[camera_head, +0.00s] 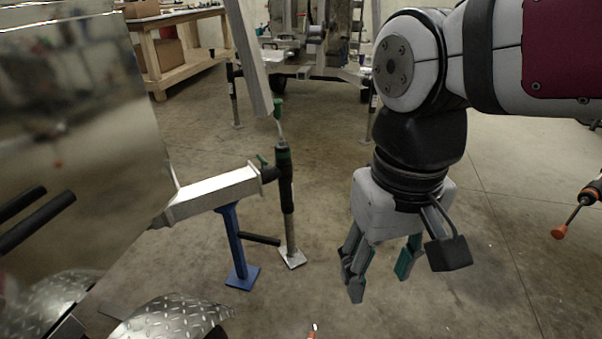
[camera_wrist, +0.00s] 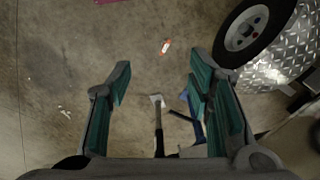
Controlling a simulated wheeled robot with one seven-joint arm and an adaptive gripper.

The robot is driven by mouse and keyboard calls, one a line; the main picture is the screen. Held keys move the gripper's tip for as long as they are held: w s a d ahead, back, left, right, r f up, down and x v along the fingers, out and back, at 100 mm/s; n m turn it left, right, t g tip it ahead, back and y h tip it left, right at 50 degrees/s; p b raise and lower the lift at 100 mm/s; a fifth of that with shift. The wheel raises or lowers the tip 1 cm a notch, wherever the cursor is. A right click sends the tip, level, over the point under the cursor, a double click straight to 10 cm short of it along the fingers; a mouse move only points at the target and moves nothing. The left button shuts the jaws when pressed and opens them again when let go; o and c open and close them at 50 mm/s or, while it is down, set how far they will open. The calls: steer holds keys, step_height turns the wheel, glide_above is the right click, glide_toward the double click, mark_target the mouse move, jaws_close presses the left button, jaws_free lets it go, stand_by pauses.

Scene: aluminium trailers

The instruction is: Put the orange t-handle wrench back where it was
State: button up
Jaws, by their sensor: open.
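My gripper (camera_head: 380,283) hangs fingers-down over the concrete floor, open, with nothing seen between its fingers. In the wrist view its green-padded fingers (camera_wrist: 160,78) stand wide apart. A tool with an orange tip and a black-and-orange handle (camera_head: 575,211) shows at the right edge of the head view, partly cut off. A small orange and white object (camera_wrist: 165,46) lies on the floor in the wrist view, and its end shows at the head view's bottom edge (camera_head: 312,334). I cannot tell whether either is the orange t-handle wrench.
An aluminium trailer (camera_head: 80,130) with a tread-plate fender (camera_head: 172,318) fills the left. Its beam rests by a blue stand (camera_head: 236,250) and a black jack post (camera_head: 285,195). A wooden bench (camera_head: 178,62) and another trailer frame (camera_head: 320,65) stand behind.

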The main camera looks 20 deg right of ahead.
steer(key=s, duration=0.6)
steer(key=shift+s+r+n, duration=0.2)
steer(key=shift+r+n, duration=0.15)
steer(key=shift+n, duration=0.05)
step_height(320, 180, up, 36)
steer(key=t+p, duration=0.4)
steer(key=p, duration=3)
steer(key=shift+n, duration=0.3)
steer(key=shift+w+d, duration=0.1)
steer(key=shift+w, duration=0.05)
